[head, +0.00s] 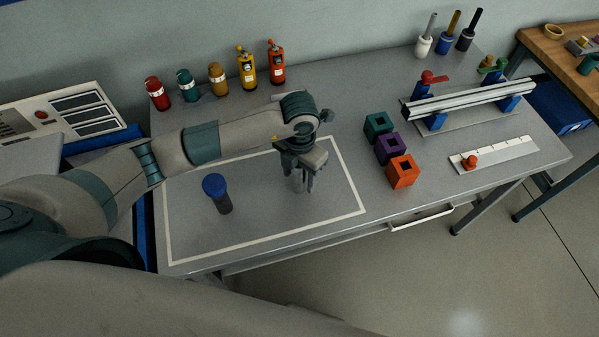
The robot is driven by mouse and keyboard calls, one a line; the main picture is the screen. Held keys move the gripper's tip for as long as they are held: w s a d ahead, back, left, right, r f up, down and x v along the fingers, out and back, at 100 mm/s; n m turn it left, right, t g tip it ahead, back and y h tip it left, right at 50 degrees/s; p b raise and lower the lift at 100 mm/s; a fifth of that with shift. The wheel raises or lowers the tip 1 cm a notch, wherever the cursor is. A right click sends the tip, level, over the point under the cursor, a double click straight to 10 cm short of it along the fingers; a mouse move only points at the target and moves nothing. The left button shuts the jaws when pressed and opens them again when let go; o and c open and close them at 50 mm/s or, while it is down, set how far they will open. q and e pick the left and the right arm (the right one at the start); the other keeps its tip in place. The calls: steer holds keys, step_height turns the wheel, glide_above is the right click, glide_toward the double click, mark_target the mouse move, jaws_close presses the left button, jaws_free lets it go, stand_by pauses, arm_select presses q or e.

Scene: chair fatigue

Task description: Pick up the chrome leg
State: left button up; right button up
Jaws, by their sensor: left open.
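A silvery rod that looks like the chrome leg (432,24) stands upright in a white base (424,46) at the back right of the grey table. A gold rod (454,21) in a blue base and a black rod (475,17) in a dark base stand to its right. My left gripper (303,186) is open and points down over the white-outlined area, well to the left of and nearer than the rods. Nothing shows between its fingers. My right gripper is not in view.
A blue-topped dark post (216,188) stands in the outlined area. Green, purple and orange (402,171) square blocks sit right of it. A silver rail on blue supports (470,98) lies between them and the table's right end. Several bottles (217,78) line the back.

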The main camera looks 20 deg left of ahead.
arm_select(q)
steer(key=c, duration=1.3)
steer(key=shift+r, duration=0.1)
steer(key=shift+w+r+b, duration=0.1)
steer(key=shift+r+b, duration=0.3)
steer(key=shift+r, duration=0.1)
steer(key=w+d+r+b, duration=0.4)
steer(key=d+r+b, duration=0.1)
steer(key=d+r, duration=0.5)
steer(key=shift+d+b, duration=0.35)
steer(key=shift+d, duration=0.2)
